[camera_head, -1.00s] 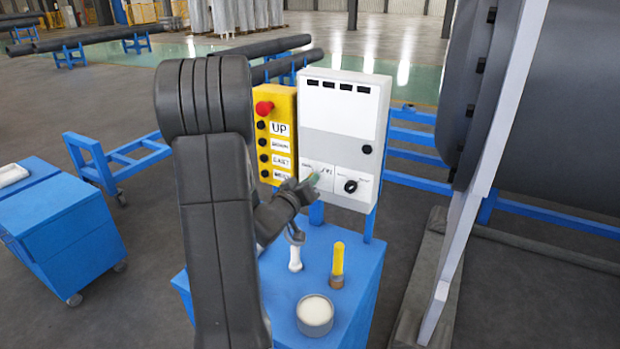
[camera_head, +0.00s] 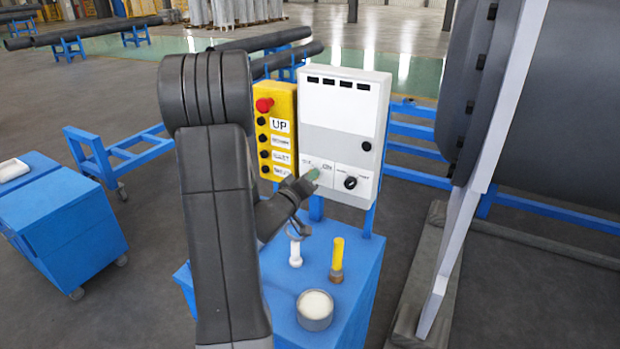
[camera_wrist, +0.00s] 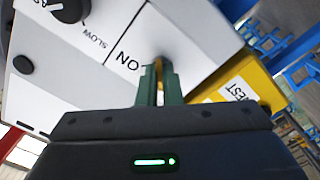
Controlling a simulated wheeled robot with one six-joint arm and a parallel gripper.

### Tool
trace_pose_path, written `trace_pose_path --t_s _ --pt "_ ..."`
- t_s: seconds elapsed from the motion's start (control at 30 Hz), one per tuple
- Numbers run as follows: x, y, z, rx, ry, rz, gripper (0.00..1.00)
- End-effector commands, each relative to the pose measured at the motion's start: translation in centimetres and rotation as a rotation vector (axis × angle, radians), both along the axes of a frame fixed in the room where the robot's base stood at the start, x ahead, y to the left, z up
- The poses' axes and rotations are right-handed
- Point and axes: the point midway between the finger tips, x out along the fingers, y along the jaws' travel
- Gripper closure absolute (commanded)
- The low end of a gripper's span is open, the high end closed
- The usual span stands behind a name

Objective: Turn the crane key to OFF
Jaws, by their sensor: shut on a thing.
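The grey control box (camera_head: 345,110) stands upright on the blue cart. Its lower left panel has the crane key; my gripper (camera_head: 313,174) covers the key in the head view. In the wrist view, the green fingers of my gripper (camera_wrist: 160,86) are closed on the key (camera_wrist: 158,66), of which only a small grey and brassy bit shows between the tips. The ON label (camera_wrist: 128,63) is beside the key in that view; the OFF label is not readable. The key's exact angle is hidden by the fingers.
A black rotary knob (camera_head: 350,183) sits right of the key panel. The yellow button box (camera_head: 277,130) with a red button (camera_head: 264,104) adjoins on the left. A yellow-handled tool (camera_head: 337,259), a white piece (camera_head: 295,252) and a round cup (camera_head: 315,310) stand on the blue cart (camera_head: 350,300) below.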

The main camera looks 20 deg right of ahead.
Motion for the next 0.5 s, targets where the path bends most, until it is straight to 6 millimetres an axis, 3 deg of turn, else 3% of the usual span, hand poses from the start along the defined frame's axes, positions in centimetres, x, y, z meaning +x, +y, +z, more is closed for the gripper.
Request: trace_pose_path --t_s 0.03,0.13,0.5 --pt "-0.03 0.02 -0.11 0.001 0.002 0.001 0.91" --pt "-0.01 0.01 -0.08 0.001 0.001 0.000 0.73" --pt "-0.34 0.46 -0.06 0.001 -0.001 0.001 0.73"
